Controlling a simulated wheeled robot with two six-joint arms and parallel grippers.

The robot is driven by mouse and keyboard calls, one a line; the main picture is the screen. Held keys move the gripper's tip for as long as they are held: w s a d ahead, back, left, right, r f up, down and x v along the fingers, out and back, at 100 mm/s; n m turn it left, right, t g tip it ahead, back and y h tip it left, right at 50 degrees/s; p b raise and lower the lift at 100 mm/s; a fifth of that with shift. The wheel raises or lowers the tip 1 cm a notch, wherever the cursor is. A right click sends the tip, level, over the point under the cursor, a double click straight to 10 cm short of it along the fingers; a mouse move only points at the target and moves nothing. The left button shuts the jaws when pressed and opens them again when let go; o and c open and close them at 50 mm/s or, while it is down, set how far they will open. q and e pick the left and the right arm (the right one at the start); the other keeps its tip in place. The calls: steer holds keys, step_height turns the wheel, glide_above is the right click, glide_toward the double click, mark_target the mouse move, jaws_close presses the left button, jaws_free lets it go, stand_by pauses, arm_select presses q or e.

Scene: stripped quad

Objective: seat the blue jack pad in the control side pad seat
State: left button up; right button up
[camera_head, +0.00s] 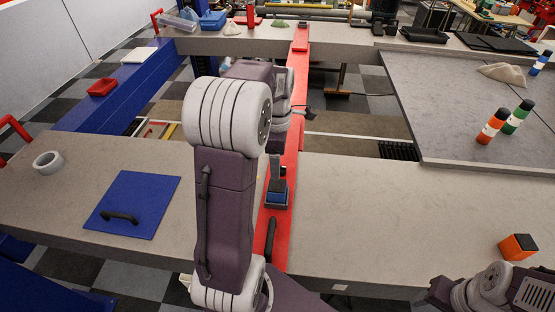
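A small blue block (277,197), which may be the jack pad, is on the red beam in the middle, with a dark upright piece above it. A flat blue square plate (148,190) with a black handle lies on the grey slab at left. I cannot tell which seat is the control side one. My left arm rises in the centre and bends away; its gripper (277,168) seems to be just above the small blue block, partly hidden, its fingers unclear. My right arm shows at the bottom right; its gripper is out of view.
A red beam (296,75) runs away between grey slabs. A tape roll (47,162) lies at left, and an orange block (518,246) at right. Orange (492,126) and green (518,117) cylinders stand on the right panel. The slab right of the beam is mostly clear.

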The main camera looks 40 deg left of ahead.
arm_select(q)
steer(key=s+d+f+m, duration=0.4)
steer(key=d+m, duration=0.3)
steer(key=m, duration=0.4)
steer(key=s+d+f+m+t, duration=0.1)
steer(key=s+d+f+m, duration=0.4)
steer(key=m, duration=0.7)
steer(key=shift+s+d+m, duration=0.3)
steer(key=shift+s+d, duration=0.05)
steer(key=shift+d, duration=0.8)
